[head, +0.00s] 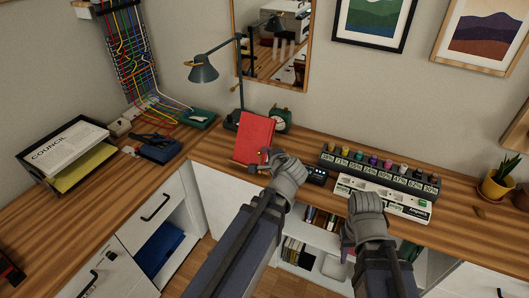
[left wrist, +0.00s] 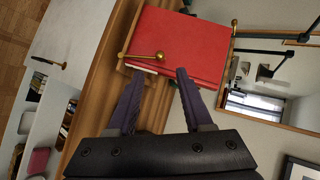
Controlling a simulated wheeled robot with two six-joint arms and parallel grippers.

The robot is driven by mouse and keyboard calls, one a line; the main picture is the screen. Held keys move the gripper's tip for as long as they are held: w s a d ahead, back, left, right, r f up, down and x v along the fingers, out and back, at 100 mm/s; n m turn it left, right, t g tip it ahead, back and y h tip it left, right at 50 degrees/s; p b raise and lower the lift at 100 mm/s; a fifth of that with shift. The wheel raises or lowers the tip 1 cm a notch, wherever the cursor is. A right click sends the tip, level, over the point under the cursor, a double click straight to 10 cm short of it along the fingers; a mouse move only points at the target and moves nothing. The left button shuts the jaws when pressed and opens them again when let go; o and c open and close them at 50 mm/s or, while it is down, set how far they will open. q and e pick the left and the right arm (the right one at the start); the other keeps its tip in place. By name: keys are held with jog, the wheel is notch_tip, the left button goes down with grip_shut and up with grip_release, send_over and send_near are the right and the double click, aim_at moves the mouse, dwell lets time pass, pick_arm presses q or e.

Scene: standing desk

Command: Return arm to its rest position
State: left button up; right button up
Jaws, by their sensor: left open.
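My left gripper (head: 274,160) is over the desk's front edge, just in front of a red book (head: 257,138). In the left wrist view its two dark fingers (left wrist: 158,76) are apart with nothing between them. The red book (left wrist: 182,42) stands beyond the fingertips, leaning on a wooden holder with brass knobs (left wrist: 159,56). My right gripper (head: 364,212) is to the right, in front of the desk edge; its fingertips are too unclear to tell open from shut.
A desk lamp (head: 204,72) and a green clock (head: 281,120) stand behind the book. A rack of coloured bottles (head: 380,172) is at right, with a white labelled tray (head: 398,203) before it. A paper tray (head: 68,154) sits at left. Open shelves are below the desk.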

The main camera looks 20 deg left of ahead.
pick_arm(q)
jog(key=shift+s+d+r, duration=0.1)
jog(key=shift+d, duration=0.05)
dwell(0.3)
jog(key=s+d+f+n+g+h, duration=0.3)
jog(key=s+d+f+g, duration=0.1)
jog(key=s+d, duration=0.5)
jog(key=s+d+f+n+g+h, duration=0.3)
jog(key=s+d, duration=0.5)
jog(key=d, duration=0.3)
notch_tip(320, 180, down, 2)
jog(key=shift+s+d+f+g+p, duration=0.1)
jog(key=shift+s+d+g+p, duration=0.3)
jog(key=shift+g, duration=0.4)
